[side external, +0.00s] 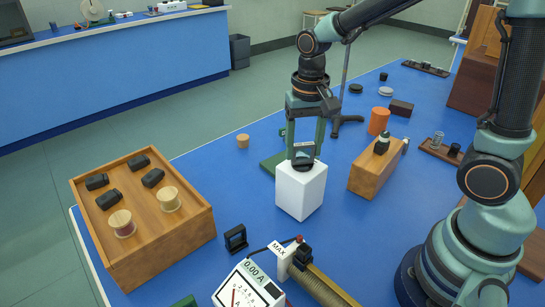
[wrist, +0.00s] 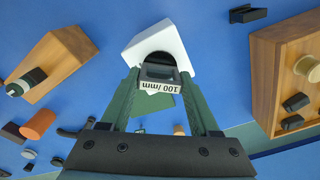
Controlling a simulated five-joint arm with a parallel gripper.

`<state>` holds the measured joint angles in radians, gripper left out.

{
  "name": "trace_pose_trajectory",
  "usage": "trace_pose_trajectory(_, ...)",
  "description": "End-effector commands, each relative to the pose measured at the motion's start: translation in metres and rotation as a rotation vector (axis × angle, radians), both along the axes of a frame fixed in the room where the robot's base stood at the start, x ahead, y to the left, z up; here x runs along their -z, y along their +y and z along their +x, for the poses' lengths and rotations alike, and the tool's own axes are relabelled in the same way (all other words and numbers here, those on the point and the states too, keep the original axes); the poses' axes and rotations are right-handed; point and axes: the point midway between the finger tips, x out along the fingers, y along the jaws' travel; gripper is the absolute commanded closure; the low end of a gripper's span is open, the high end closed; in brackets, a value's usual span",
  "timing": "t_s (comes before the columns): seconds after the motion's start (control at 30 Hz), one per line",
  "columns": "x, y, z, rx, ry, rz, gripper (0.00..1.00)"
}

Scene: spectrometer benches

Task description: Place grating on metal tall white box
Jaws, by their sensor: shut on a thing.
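The tall white box (side external: 301,192) stands upright on the blue bench, below my gripper. In the wrist view the white box (wrist: 172,38) shows behind the grating. The grating (side external: 304,152) is a small dark-framed piece with a pale label. In the wrist view the grating (wrist: 158,76) carries the label "100 /mm". My gripper (side external: 305,161) points down with its green fingers shut on either side of the grating. The wrist view also shows my gripper (wrist: 160,82) around it. The grating is at the box's top; I cannot tell whether it rests on it.
A wooden block (side external: 372,173) with a dark-topped piece stands right of the box. A wooden tray (side external: 165,243) with several parts lies at left. A meter (side external: 247,287) and a coil device (side external: 325,286) lie in front. A green plate (side external: 272,163) lies behind the box.

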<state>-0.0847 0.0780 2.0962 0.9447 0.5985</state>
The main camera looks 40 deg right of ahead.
Motion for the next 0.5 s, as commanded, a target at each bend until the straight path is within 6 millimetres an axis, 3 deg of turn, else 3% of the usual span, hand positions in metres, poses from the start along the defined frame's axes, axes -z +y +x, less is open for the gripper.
trace_pose_trajectory(0.03,0.0017,0.0,-0.0001,0.0,0.001,0.0,1.0)
trace_pose_trajectory(0.07,0.0014,0.0,-0.0001,0.0,0.0,0.0,0.26)
trace_pose_trajectory(0.1,0.0013,0.0,-0.0001,0.0,0.0,0.0,0.11)
trace_pose_trajectory(0.13,0.0012,0.0,-0.0001,0.0,0.0,0.0,0.08)
trace_pose_trajectory(0.5,-0.0028,0.0,-0.0001,0.0,0.0,0.0,0.08)
